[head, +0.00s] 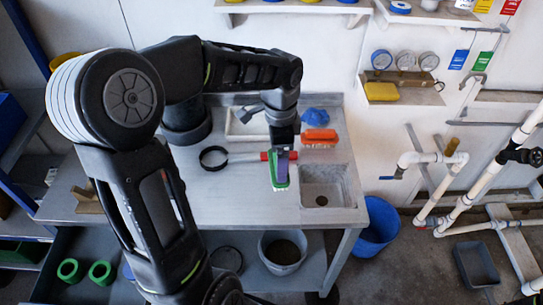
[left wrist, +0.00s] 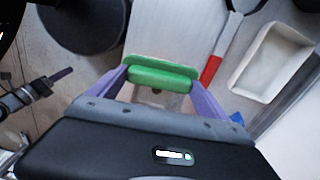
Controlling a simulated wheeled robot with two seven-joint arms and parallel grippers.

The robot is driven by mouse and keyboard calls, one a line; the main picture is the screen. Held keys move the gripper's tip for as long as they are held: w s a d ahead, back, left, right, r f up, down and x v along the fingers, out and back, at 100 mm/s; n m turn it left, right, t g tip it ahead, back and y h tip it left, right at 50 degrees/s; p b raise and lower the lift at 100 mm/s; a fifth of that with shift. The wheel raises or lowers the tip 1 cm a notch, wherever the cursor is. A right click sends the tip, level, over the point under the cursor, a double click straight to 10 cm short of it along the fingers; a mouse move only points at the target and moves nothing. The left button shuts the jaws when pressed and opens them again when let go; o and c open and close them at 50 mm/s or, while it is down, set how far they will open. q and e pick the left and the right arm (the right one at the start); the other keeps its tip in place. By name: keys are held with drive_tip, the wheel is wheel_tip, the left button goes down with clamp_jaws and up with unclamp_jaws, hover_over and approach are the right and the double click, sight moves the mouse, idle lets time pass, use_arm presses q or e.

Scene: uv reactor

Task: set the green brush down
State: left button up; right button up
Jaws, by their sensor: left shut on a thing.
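The green brush (head: 273,172), with pale bristles along its lower edge, is in the purple fingers of my left gripper (head: 280,167). In the left wrist view the brush (left wrist: 162,77) lies crosswise between the two fingertips of the left gripper (left wrist: 160,82), which is shut on it. In the head view the brush is over the grey worktop (head: 228,203), just left of the sink basin (head: 339,190). I cannot tell whether its bristles touch the worktop. My right gripper is not in view.
An orange brush (head: 319,137) and a blue lump (head: 315,116) lie behind the basin. A red-ended tool (head: 264,156) and a black ring (head: 213,157) lie behind and left. A white tray (left wrist: 271,61) is at the back. The worktop's front left is clear.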

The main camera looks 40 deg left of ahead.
use_arm(q)
drive_tip(key=w+d+f+n, duration=0.3)
drive_tip(key=w+d+n, duration=0.6)
drive_tip(key=d, duration=0.3)
drive_tip(key=shift+w, duration=0.5)
